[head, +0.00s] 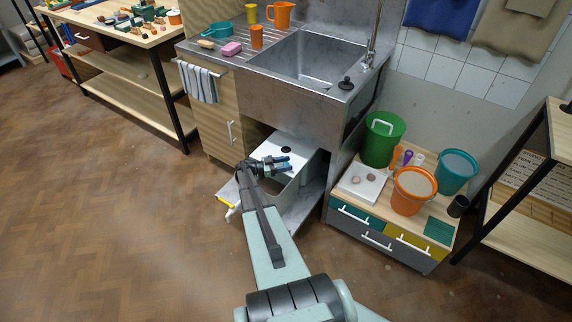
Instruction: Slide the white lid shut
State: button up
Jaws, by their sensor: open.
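The white lid (298,149) lies under the sink, on top of a pale box-like unit. It has a dark round spot near its back. The unit's grey-white side (297,190) shows to the right of my arm. My gripper (287,163) is over the lid in the picture, with its fingers pointing right. It is open and I see nothing between the fingers. I cannot tell whether it touches the lid. My forearm and wrist hide the front and middle of the unit. A white front piece with a yellow mark (224,199) shows left of the arm.
The steel sink (315,60) overhangs the lid. A wooden cabinet door (215,115) stands at left. A low drawer cabinet at right carries a green bucket (382,140), an orange bucket (412,190) and a teal bucket (455,172). The floor (120,210) at left is clear.

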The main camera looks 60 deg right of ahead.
jog(key=v, duration=0.7)
jog(key=shift+r, duration=0.1)
